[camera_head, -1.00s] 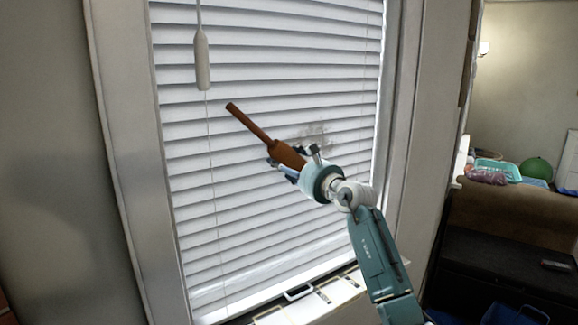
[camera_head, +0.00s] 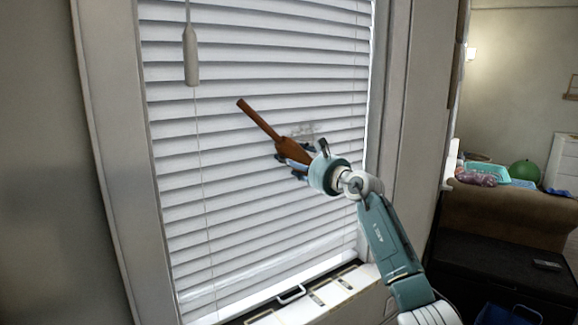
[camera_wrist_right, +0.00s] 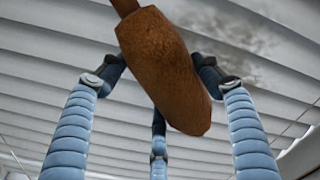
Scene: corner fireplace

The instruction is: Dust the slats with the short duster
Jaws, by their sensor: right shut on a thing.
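The white blind slats (camera_head: 215,150) hang in the window frame. A grey dust smudge (camera_head: 303,131) lies on them just behind and above my right gripper; it also shows in the right wrist view (camera_wrist_right: 232,32). My right gripper (camera_head: 290,157) is shut on the brown short duster (camera_head: 262,122), close in front of the slats. The duster's thin end points up and left in the head view. In the right wrist view, its thick brown part (camera_wrist_right: 165,70) sits between the blue fingers. Whether the duster touches the slats I cannot tell. My left gripper is not in view.
A white blind wand (camera_head: 190,55) hangs at the upper left with a cord below it. A sill with a handle (camera_head: 291,294) is under the window. At right are a brown sofa (camera_head: 510,212), a teal basket (camera_head: 487,171) and a green ball (camera_head: 525,170).

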